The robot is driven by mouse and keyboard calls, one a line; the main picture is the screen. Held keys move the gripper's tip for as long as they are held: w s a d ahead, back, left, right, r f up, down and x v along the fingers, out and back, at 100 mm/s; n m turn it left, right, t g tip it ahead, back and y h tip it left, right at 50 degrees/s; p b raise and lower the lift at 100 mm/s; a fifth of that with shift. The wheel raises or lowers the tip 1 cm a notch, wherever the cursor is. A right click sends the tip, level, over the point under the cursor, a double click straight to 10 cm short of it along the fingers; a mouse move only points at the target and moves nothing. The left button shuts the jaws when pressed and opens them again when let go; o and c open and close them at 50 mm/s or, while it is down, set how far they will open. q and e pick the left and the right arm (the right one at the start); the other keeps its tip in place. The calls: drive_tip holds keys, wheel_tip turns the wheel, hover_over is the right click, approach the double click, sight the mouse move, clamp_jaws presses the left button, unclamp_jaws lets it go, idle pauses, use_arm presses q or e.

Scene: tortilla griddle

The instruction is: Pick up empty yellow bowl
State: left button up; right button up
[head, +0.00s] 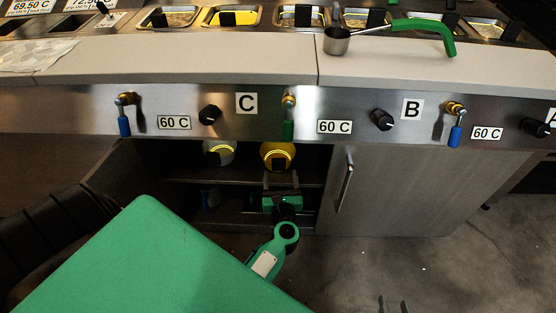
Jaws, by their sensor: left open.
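A yellow bowl (267,153) stands on the upper shelf of the open cabinet under the counter, with a dark patch on its front. Whether it is empty is hard to tell. My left gripper (280,180) reaches into the cabinet opening just below and in front of the bowl. It is open, with nothing seen between its fingers. Contact with the bowl cannot be made out. The two dark fingertips of my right gripper (393,304) show at the bottom edge, apart and empty, over the floor.
A pale bowl with yellow in it (218,147) stands left of the yellow bowl. The counter edge (220,70) and valve handles hang above the opening. A closed cabinet door (420,185) is to the right. A green-handled ladle (337,42) lies on the counter.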

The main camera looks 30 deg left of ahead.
sight(279, 162)
use_arm(q)
drive_tip(key=x, duration=0.7)
drive_tip(key=shift+w+a, duration=0.15)
drive_tip(key=shift+a, duration=0.1)
drive_tip(key=shift+c, duration=0.5)
drive_tip(key=c, duration=1.1)
drive_tip(key=shift+c, duration=0.3)
